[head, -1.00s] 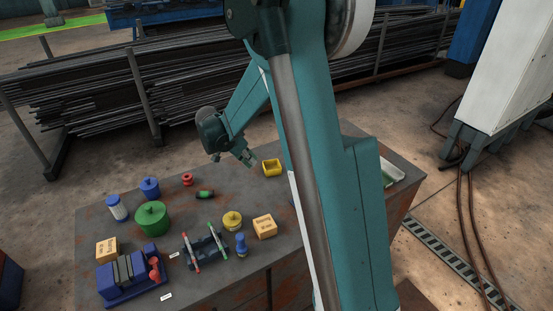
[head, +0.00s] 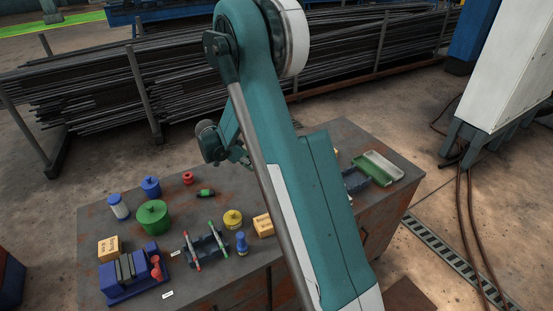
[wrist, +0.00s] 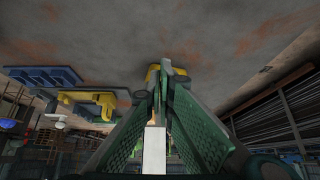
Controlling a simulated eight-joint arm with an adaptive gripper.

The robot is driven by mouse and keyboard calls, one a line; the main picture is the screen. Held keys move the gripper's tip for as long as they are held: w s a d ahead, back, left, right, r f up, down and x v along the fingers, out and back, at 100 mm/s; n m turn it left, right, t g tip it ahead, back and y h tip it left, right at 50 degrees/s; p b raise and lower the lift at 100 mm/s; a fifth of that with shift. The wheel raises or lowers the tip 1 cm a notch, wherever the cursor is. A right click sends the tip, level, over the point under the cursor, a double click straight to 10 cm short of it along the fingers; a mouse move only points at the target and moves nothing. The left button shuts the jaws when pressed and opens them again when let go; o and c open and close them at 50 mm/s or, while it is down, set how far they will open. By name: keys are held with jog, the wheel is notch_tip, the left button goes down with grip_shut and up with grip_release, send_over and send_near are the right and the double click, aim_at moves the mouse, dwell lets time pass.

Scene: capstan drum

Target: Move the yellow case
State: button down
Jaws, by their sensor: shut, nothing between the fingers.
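My gripper (wrist: 166,72) is shut and empty, its green fingers together in the wrist view. In the head view its wrist end (head: 238,156) shows over the back of the table, partly behind my arm. The yellow case is hidden behind my arm in the head view. A yellow patch (wrist: 152,76) shows right behind the fingertips in the wrist view, possibly the case; I cannot tell whether they touch. Another yellow shape (wrist: 88,100) lies further left there, and I cannot tell what it is.
On the table (head: 135,222) stand a green pot (head: 152,217), blue jar (head: 151,187), yellow pot (head: 232,219), rack with pens (head: 207,249) and blue vise-like block (head: 128,277). A green case (head: 372,173) and grey tray (head: 355,181) lie right of my arm.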

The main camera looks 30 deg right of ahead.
jog(key=shift+d, duration=0.1)
jog(key=d, duration=1.2)
jog(key=shift+b, duration=0.4)
jog(key=shift+a+f, duration=0.1)
jog(key=shift+f, duration=0.45)
jog(key=shift+f+b, duration=0.2)
jog(key=shift+b, duration=0.25)
jog(key=a+b, duration=0.2)
jog(key=a, duration=1.8)
jog(key=shift+a, duration=0.15)
